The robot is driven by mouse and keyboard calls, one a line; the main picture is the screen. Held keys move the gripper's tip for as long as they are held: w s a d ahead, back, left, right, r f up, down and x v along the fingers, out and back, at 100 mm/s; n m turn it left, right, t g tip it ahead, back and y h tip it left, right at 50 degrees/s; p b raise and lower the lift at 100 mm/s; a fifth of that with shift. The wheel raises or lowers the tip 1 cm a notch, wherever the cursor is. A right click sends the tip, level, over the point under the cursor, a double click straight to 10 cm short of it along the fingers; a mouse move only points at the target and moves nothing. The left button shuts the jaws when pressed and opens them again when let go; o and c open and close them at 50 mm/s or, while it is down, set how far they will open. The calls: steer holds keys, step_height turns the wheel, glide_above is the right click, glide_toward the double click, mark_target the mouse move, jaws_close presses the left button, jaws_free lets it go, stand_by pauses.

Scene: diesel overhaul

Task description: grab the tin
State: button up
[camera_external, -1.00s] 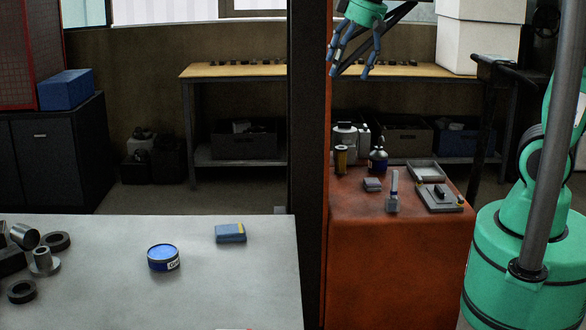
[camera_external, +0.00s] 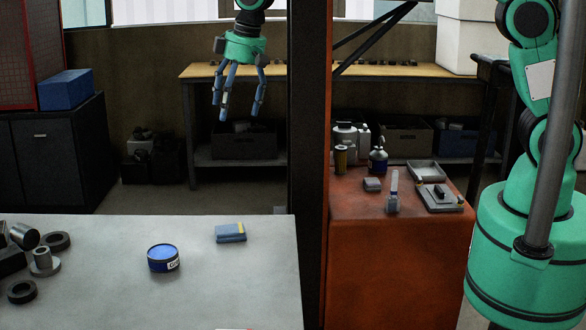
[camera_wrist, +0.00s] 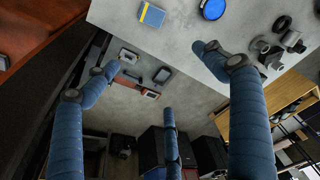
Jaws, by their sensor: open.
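The tin (camera_external: 163,258) is a short round can with a blue top and a dark side with a white label. It stands upright on the light grey table (camera_external: 105,300). My gripper (camera_external: 238,108) is open and empty, fingers pointing down, well above the table and to the right of the tin in the external view. In the wrist view the tin's blue top (camera_wrist: 213,8) shows at the upper edge, beyond the spread fingers (camera_wrist: 160,85). Nothing touches the tin.
A blue and yellow packet (camera_external: 230,233) lies right of the tin. Dark metal rings and cylinders (camera_external: 45,262) crowd the table's left end. A dark post (camera_external: 309,150) stands between this table and the orange cabinet (camera_external: 395,265). The table around the tin is clear.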

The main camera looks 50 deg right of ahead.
steer(key=w+a+f+n+p, duration=0.1)
steer(key=w+a+f+p, duration=0.1)
steer(key=a+f, duration=0.85)
steer(key=n+g+p, duration=0.1)
steer(key=n+p, duration=0.1)
glide_above(163, 252)
steer(key=s+d, duration=0.1)
step_height(163, 252, down, 9)
steer(key=shift+d, duration=0.1)
steer(key=shift+w+a+f+p, duration=0.15)
steer(key=shift+f, duration=1.3)
steer(key=shift+w+a+f+p, duration=0.1)
steer(key=shift+f, duration=1.3)
steer(key=shift+w+a+f+p, duration=0.15)
steer(key=shift+f, duration=1.3)
steer(key=shift+w+a+f+p, duration=0.1)
steer(key=shift+a+f+p, duration=0.1)
steer(key=shift+f, duration=1.1)
steer(key=shift+a+f+p, duration=0.1)
steer(key=shift+f+p, duration=0.05)
steer(key=shift+f, duration=1.1)
